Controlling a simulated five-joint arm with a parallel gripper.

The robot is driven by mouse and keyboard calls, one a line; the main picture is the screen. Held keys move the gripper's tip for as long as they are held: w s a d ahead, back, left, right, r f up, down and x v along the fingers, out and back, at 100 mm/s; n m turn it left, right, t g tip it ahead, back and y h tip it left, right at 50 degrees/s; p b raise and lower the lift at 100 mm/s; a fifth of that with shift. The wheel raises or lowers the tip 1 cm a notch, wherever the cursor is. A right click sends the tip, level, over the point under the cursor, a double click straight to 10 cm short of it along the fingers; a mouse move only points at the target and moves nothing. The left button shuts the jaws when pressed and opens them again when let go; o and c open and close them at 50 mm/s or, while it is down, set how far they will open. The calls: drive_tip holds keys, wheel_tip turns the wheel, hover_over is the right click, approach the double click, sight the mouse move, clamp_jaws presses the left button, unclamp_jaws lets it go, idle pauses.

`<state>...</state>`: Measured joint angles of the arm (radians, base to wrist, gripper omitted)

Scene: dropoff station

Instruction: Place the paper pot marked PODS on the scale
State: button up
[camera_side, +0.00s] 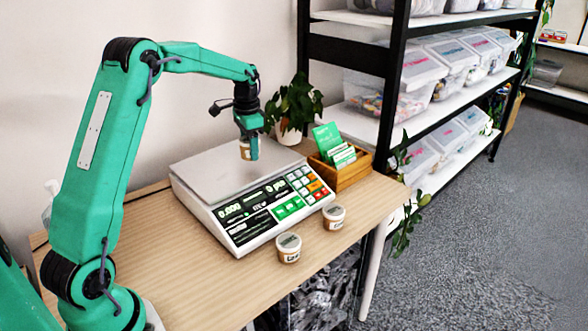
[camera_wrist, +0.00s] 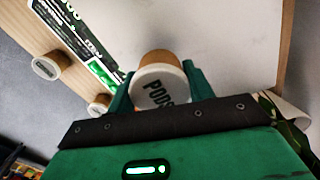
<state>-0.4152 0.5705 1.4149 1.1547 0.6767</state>
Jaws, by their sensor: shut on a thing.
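The paper pot marked PODS (camera_wrist: 160,86) is between the fingers of my gripper (camera_wrist: 158,92) in the wrist view, its white lid and black lettering facing the camera. In the side view the pot (camera_side: 245,150) shows as a small brown and white shape beside the green finger. My gripper (camera_side: 248,148) is shut on it, over the back right part of the scale's plate. The scale (camera_side: 215,172) has a flat grey plate and a front panel with a lit display and coloured keys. Whether the pot touches the plate I cannot tell.
Two other lidded paper pots stand on the wooden table (camera_side: 190,285) before the scale: one (camera_side: 288,248) near its front corner, one (camera_side: 334,217) to the right. A wooden card box (camera_side: 342,172) and a potted plant (camera_side: 290,108) stand beside and behind the scale.

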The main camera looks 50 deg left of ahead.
drive_tip(key=shift+f, duration=1.6)
drive_tip(key=shift+f, duration=0.15)
drive_tip(key=o, duration=1)
drive_tip(key=shift+o, duration=0.2)
wheel_tip(320, 180, up, 12)
drive_tip(key=shift+r, duration=0.2)
drive_tip(key=shift+d, duration=0.1)
